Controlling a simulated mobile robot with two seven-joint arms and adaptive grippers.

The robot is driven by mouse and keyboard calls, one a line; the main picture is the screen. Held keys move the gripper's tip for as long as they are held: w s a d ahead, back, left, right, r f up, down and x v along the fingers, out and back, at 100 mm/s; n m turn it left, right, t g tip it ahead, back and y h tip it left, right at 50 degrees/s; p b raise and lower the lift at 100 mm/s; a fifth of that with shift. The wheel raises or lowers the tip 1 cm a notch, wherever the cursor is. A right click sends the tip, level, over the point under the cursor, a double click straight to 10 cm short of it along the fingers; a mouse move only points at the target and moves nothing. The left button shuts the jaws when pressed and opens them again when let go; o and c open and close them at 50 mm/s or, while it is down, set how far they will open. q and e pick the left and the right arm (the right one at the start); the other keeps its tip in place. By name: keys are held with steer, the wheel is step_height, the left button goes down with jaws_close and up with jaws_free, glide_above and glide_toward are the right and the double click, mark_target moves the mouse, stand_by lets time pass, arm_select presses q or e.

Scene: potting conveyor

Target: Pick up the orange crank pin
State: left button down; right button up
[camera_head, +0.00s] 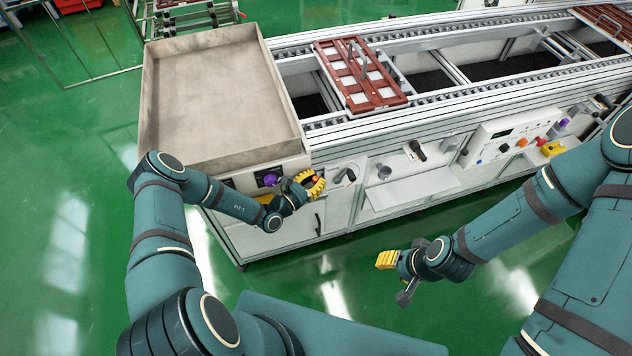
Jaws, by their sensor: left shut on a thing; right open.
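A small orange piece, which looks like the orange crank pin (317,179), shows between the yellow fingers of my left gripper (313,183). This is at the front of the workstation's near-left cabinet, just below the tray's front right corner. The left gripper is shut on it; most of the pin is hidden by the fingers. My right gripper (386,260) is open and empty, low over the green floor in front of the conveyor, well apart from the pin.
A large shallow tray (215,95) stands at the conveyor's left end. A purple knob (269,180) sits left of the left gripper. A brown frame (372,99) rests on the conveyor rails. A shelf (420,187) and a control panel (505,135) are to the right. The front floor is clear.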

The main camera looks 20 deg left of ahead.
arm_select(q)
step_height(320, 180, up, 16)
steer(key=p, duration=0.3)
steer(key=shift+f+p, duration=0.25)
steer(key=shift+p, duration=0.1)
arm_select(e)
steer(key=r, duration=0.2)
steer(key=w+r, duration=0.1)
steer(key=r, duration=0.1)
steer(key=shift+w+d, duration=0.15)
arm_select(q)
steer(key=shift+r, duration=0.15)
arm_select(e)
steer(key=shift+r, duration=0.15)
arm_select(q)
step_height(320, 180, up, 7)
steer(key=p, duration=0.7)
glide_above(316, 178)
arm_select(e)
step_height(316, 178, up, 7)
steer(key=shift+w+d+r+t, duration=0.15)
steer(key=shift+w+t, duration=0.15)
steer(key=shift+w, duration=0.1)
